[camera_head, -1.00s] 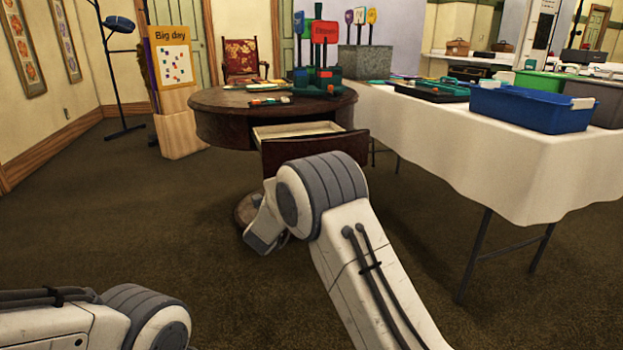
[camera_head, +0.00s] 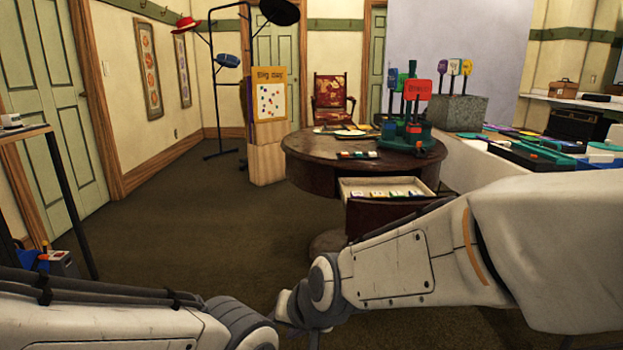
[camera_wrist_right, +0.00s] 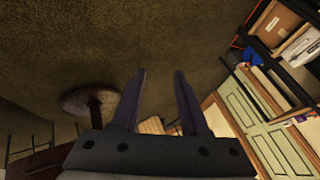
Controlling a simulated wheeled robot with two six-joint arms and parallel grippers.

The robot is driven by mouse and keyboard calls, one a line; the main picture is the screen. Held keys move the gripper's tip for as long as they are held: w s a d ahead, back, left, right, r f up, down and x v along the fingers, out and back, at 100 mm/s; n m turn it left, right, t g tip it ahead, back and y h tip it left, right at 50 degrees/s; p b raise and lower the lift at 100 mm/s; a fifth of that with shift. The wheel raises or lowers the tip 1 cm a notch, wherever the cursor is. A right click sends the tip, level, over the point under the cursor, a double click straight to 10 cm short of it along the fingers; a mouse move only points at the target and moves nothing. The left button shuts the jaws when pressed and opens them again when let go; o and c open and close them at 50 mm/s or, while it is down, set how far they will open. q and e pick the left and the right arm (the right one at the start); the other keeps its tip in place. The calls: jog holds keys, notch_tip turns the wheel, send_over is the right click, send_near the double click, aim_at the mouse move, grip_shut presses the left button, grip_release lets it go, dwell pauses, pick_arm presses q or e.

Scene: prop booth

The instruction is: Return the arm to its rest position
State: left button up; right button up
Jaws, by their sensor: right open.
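My right arm (camera_head: 400,270) comes in from the right and lies across the bottom of the head view, bent inward and low. Its far end sits close to my left arm (camera_head: 110,315); I cannot tell whether they touch. In the right wrist view my right gripper (camera_wrist_right: 161,73) is open and empty, its two dark fingers apart over brown carpet. My left gripper is outside the frames; only arm links show at the lower left.
A round dark table (camera_head: 350,165) with an open drawer (camera_head: 385,188) holding small items stands ahead. A white-clothed table (camera_head: 465,168) is at right. A dark-framed stand (camera_head: 70,200) is at left. Carpet (camera_head: 190,225) between is clear.

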jog(key=s+d+r+n+g+h+p, duration=0.1)
jog(key=s+d+n+g+h+p, duration=0.25)
jog(key=s, duration=0.65)
jog(key=s+d+r+n+g+p, duration=0.1)
jog(key=s+d+n+g, duration=0.1)
jog(key=s+d+n, duration=0.45)
pick_arm(q)
notch_tip(320, 180, up, 42)
jog(key=p, duration=3.6)
jog(key=shift+f, duration=0.2)
pick_arm(e)
notch_tip(320, 180, up, 36)
jog(key=s+m, duration=0.2)
jog(key=shift+a+r, duration=0.15)
pick_arm(q)
jog(key=shift+d, duration=0.15)
